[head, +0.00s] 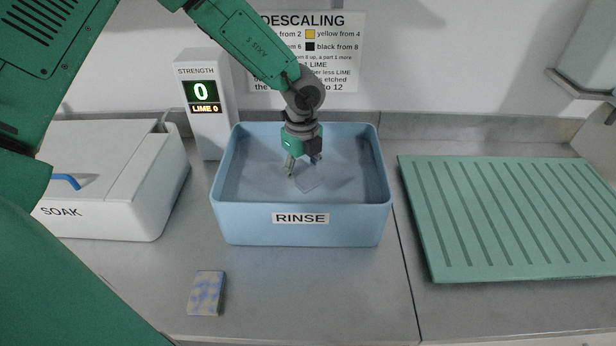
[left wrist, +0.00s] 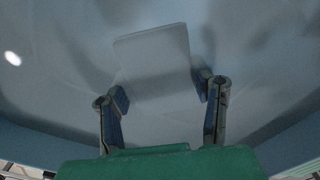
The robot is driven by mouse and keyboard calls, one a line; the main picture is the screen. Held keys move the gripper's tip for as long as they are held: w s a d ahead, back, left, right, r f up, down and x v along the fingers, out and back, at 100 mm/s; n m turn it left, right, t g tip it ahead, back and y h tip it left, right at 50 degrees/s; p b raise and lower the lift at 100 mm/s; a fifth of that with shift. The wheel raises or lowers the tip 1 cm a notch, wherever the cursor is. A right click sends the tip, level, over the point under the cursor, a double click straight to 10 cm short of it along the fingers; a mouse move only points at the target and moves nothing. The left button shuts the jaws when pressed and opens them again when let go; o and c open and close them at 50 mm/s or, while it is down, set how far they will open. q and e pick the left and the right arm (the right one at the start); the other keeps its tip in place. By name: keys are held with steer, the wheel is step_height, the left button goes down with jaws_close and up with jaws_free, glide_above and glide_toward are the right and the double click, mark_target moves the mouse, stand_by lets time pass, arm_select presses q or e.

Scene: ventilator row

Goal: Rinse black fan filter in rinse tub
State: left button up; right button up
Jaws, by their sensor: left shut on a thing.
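The blue rinse tub (head: 240,212), labelled RINSE, stands in the middle of the counter. My left gripper (head: 304,166) reaches down into it from above. It is shut on a thin, flat, pale grey plate (head: 311,181), which I take to be the filter, though it looks pale, not black. In the left wrist view the plate (left wrist: 155,62) extends out between the two fingers (left wrist: 162,95), over the tub's blue interior. I cannot tell whether it touches the tub floor or how much water there is. My right gripper is not in view.
A white SOAK box (head: 120,215) with a blue handle stands left. A blue-beige sponge-like block (head: 207,293) lies in front. A ribbed green mat (head: 510,220) lies right. A DESCALING sign (head: 330,75) is behind. The front counter is mostly clear.

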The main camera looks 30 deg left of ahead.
mark_target(302, 172)
arm_select(q)
steer(key=shift+r+p, duration=2.55)
steer(key=shift+r, duration=0.75)
steer(key=shift+r+p, duration=0.4)
steer(key=shift+r, duration=1.85)
steer(key=shift+r, duration=2)
